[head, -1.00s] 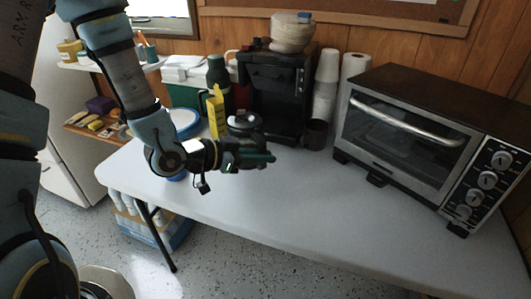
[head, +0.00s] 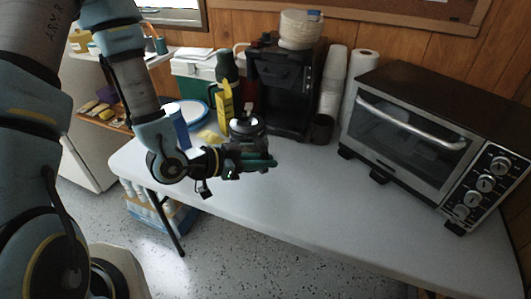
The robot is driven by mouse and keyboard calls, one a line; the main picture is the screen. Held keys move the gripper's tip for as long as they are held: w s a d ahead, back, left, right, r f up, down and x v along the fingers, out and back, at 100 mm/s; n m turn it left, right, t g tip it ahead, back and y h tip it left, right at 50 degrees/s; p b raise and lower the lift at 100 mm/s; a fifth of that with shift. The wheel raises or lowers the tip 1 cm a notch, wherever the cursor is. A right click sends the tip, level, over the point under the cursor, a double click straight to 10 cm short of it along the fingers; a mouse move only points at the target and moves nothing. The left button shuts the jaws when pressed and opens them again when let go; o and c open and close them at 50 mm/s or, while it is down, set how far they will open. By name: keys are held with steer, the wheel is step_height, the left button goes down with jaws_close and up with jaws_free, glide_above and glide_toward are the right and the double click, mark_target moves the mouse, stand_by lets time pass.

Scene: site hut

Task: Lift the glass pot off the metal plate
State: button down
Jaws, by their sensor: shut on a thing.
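The glass pot (head: 247,127) has a dark lid and shows just behind my gripper, in front of the black coffee maker (head: 284,95) and to its left. My gripper (head: 262,162) is shut on the pot. The exact grip point and most of the pot's lower part are hidden by the gripper. I cannot make out the metal plate; the coffee maker's base is partly hidden behind the pot. The gap under the pot cannot be seen.
A dark mug (head: 321,128) and stacked cups (head: 334,82) stand right of the coffee maker. A toaster oven (head: 430,135) fills the right side. A yellow box (head: 225,104) and a green bottle (head: 228,70) stand left. The front of the white table (head: 330,215) is clear.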

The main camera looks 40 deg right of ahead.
steer(key=shift+s+a+r+p, duration=0.15)
steer(key=shift+a+r+p, duration=0.05)
steer(key=shift+p, duration=0.3)
